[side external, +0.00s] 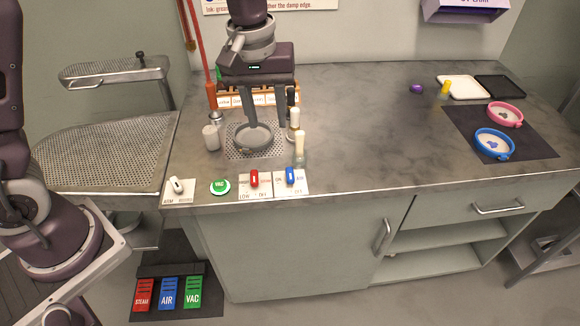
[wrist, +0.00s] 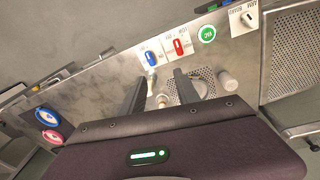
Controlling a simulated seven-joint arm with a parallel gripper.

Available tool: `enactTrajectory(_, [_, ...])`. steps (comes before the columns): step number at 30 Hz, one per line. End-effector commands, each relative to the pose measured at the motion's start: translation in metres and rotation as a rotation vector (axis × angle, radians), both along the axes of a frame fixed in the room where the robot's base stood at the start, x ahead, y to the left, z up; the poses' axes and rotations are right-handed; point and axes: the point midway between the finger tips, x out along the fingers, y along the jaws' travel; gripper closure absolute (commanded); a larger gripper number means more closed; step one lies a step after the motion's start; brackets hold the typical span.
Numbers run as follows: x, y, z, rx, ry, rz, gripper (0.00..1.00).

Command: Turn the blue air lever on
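The blue air lever (side external: 290,175) sits on a small white labelled plate at the front edge of the counter, right of the red lever. Its plate shows ON at the left and OFF below; the lever's exact setting is hard to tell. It also shows in the wrist view (wrist: 151,57), beyond the fingertips. My gripper (side external: 251,122) is open and empty, pointing down above the perforated plate, behind the lever and apart from it. Its two spread fingers also show in the wrist view (wrist: 160,74).
A red lever (side external: 254,178), a green VAC button (side external: 220,187) and a white knob (side external: 176,186) line the same edge. Pale bottles (side external: 299,148) stand behind the blue lever, near my fingers. Pedals (side external: 167,292) lie on the floor. The counter's right middle is clear.

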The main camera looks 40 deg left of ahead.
Motion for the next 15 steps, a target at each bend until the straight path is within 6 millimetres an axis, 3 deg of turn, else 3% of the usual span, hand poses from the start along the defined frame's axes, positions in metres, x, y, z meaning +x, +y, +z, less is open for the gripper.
enactTrajectory(1, [0.013, -0.008, -0.027, 0.001, 0.041, 0.044, 0.62])
enactTrajectory(4, [0.030, -0.019, -0.064, 0.003, 0.086, 0.125, 0.62])
enactTrajectory(15, [0.036, -0.024, -0.132, 0.006, 0.113, 0.174, 0.62])
